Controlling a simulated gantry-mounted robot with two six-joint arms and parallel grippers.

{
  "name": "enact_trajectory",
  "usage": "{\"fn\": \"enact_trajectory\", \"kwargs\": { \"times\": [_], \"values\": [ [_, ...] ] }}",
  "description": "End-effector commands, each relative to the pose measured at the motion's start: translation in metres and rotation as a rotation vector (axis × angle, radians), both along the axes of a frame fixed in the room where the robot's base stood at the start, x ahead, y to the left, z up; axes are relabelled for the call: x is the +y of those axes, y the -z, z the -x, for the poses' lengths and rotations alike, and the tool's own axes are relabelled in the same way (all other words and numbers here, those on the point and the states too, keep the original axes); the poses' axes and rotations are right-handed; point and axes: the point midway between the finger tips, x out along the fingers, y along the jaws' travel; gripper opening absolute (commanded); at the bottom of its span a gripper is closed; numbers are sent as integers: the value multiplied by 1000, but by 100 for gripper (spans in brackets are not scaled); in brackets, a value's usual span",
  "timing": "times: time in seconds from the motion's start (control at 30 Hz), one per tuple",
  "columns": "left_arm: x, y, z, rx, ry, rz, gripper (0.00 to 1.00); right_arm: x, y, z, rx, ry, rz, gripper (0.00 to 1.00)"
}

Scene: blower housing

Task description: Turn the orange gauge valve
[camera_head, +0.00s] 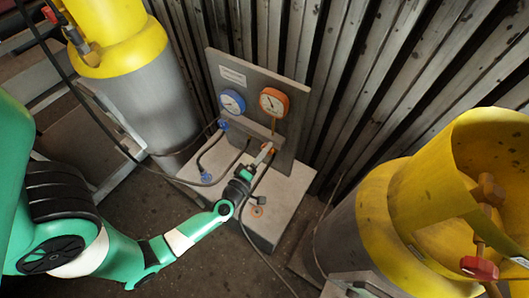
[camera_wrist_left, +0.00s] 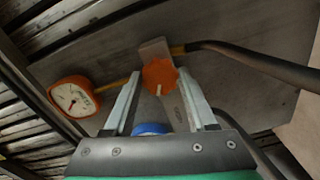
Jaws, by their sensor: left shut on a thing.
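The orange gauge valve (camera_wrist_left: 160,76) is a round orange knob with a white pointer mark. In the left wrist view it sits between the two fingertips of my left gripper (camera_wrist_left: 158,82), which is shut on it. In the head view my left gripper (camera_head: 264,155) reaches the lower right of the grey panel, where only a little of the orange valve (camera_head: 271,150) shows. The orange-rimmed gauge (camera_head: 274,102) is above it on the panel; the same gauge (camera_wrist_left: 73,98) is at left in the left wrist view. My right gripper is not in view.
A blue gauge (camera_head: 232,102) and a blue valve (camera_head: 222,124) are left of the orange ones. The grey panel (camera_head: 240,76) stands on a block (camera_head: 284,196). Yellow-topped cylinders stand at left (camera_head: 115,38) and right (camera_head: 385,215). Dark hoses run nearby.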

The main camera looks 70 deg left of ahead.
Motion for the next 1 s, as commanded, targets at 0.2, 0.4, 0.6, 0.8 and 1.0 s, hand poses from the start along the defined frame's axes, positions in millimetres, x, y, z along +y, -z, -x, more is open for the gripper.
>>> {"fn": "enact_trajectory", "kwargs": {
  "times": [0.2, 0.4, 0.6, 0.8, 1.0],
  "values": [
    [0, 1, 0, -124, 0, 162, 1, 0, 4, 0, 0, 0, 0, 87],
    [0, 1, 0, -238, 0, 311, 1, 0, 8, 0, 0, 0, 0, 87],
    [0, 1, 0, -336, 1, 441, 1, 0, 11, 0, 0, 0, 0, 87],
    [0, 0, 0, -408, 1, 536, 1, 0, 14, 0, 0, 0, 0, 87],
    [0, 0, 0, -448, 0, 590, 1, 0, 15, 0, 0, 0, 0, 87]
  ]
}}
